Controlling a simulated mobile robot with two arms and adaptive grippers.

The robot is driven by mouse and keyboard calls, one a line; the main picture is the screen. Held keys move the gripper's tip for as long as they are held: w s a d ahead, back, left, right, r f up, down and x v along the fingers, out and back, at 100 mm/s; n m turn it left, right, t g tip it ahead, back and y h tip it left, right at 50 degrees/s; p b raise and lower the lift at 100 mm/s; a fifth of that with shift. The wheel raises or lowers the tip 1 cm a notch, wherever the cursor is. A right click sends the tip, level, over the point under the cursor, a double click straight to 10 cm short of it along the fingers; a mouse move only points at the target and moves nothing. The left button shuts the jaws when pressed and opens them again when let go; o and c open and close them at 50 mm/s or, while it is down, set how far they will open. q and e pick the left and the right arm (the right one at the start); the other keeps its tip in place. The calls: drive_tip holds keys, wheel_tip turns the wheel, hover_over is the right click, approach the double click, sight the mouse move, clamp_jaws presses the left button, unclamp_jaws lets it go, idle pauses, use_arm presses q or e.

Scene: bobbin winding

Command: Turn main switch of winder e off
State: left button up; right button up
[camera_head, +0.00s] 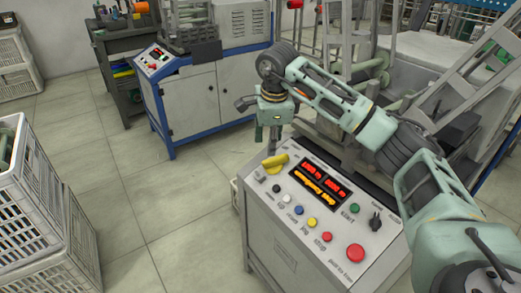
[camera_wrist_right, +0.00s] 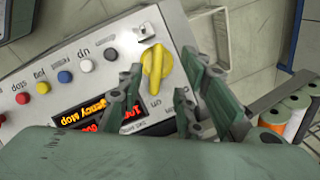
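The winder's control panel (camera_head: 318,222) stands in front of me, with a lit orange and red display (camera_head: 318,185). The yellow rotary main switch (camera_head: 275,163) sits at the panel's far left corner. In the right wrist view the yellow switch (camera_wrist_right: 156,68) shows between and just beyond my fingers, its handle pointing roughly along the fingers. My right gripper (camera_wrist_right: 160,92) is open, with a finger on each side of the switch and visible gaps; contact cannot be told. In the head view my right gripper (camera_head: 270,132) hangs above and behind the switch. My left gripper is not in view.
The panel also carries several coloured buttons, a large red button (camera_head: 355,253) and a black selector (camera_head: 375,221). Another blue-framed machine (camera_head: 190,100) stands behind left. White crates (camera_head: 45,215) stand at the left. Spools (camera_wrist_right: 285,118) lie right of the gripper in the wrist view.

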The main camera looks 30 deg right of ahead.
sight(270, 159)
drive_tip(key=x, duration=0.2)
drive_tip(key=b+x, duration=0.1)
drive_tip(key=x, duration=0.4)
drive_tip(key=shift+s+d+f, duration=0.15)
drive_tip(key=shift+s, duration=0.1)
drive_tip(key=shift+c, duration=0.2)
clamp_jaws()
